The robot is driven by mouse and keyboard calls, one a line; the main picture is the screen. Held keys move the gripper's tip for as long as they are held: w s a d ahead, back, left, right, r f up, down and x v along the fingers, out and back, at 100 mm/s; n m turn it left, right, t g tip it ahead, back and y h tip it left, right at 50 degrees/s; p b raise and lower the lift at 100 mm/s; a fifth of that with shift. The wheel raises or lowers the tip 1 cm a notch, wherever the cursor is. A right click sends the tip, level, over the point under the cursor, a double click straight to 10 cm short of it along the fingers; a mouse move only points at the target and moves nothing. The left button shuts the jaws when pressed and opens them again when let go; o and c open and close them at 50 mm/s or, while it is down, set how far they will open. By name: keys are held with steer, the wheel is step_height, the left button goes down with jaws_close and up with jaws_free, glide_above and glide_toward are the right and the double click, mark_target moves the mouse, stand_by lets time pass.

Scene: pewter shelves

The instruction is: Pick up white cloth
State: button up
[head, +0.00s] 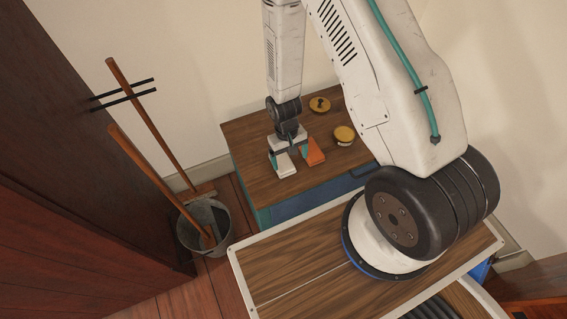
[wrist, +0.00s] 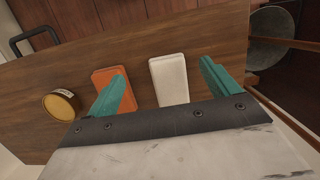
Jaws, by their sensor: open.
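The white cloth (wrist: 169,79) is a pale folded rectangle lying flat on the brown wooden top in the wrist view. It also shows below my arm's end in the head view (head: 284,167). My gripper (wrist: 163,76) is open, with one teal finger to each side of the white cloth in the wrist view. Nothing is held. The left finger overlaps part of an orange cloth (wrist: 105,78), which lies beside the white one with a narrow gap. I cannot tell how far the fingertips are above the top. The near end of the white cloth reaches toward the gripper's dark edge.
The wooden-topped cabinet (head: 253,137) stands against the wall. A metal bucket (head: 222,243) with wooden handles stands on the floor to the left.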

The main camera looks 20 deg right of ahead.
mark_target(282, 160)
steer(key=shift+t, duration=0.9)
steer(key=w, duration=0.4)
steer(key=shift+a+f, duration=0.2)
steer(key=shift+f, duration=0.05)
steer(key=shift+w+f, duration=0.15)
steer(key=shift+w, duration=0.15)
step_height(282, 160, down, 8)
steer(key=shift+w+r, duration=0.1)
steer(key=shift+r, duration=0.1)
steer(key=c, duration=1.1)
